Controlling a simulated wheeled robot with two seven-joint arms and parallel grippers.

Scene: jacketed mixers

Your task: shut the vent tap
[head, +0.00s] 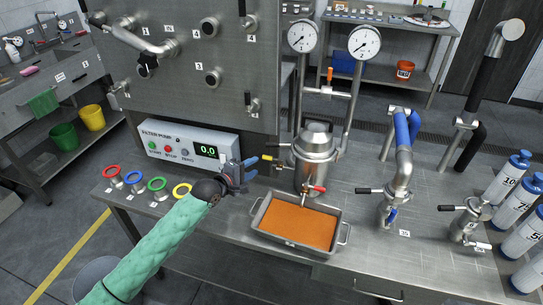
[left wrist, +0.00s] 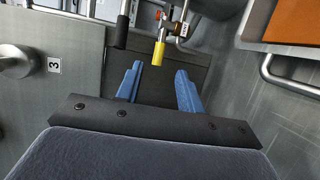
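A steel jacketed vessel (head: 315,152) stands behind a tray on the bench, with small lever taps around it. One tap on its left side has a yellow-tipped lever (head: 267,157); the yellow grip also shows in the left wrist view (left wrist: 158,53). A black-gripped lever (left wrist: 122,32) is beside it. A red-handled tap (head: 316,188) is at the vessel's lower front. My right gripper is out of view.
A tray of orange material (head: 297,224) sits in front of the vessel. A filter pump box (head: 185,145) stands left of my gripper. Two gauges (head: 303,36) rise behind. Pipes with black levers (head: 396,190) and blue-capped bottles (head: 512,180) stand at right.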

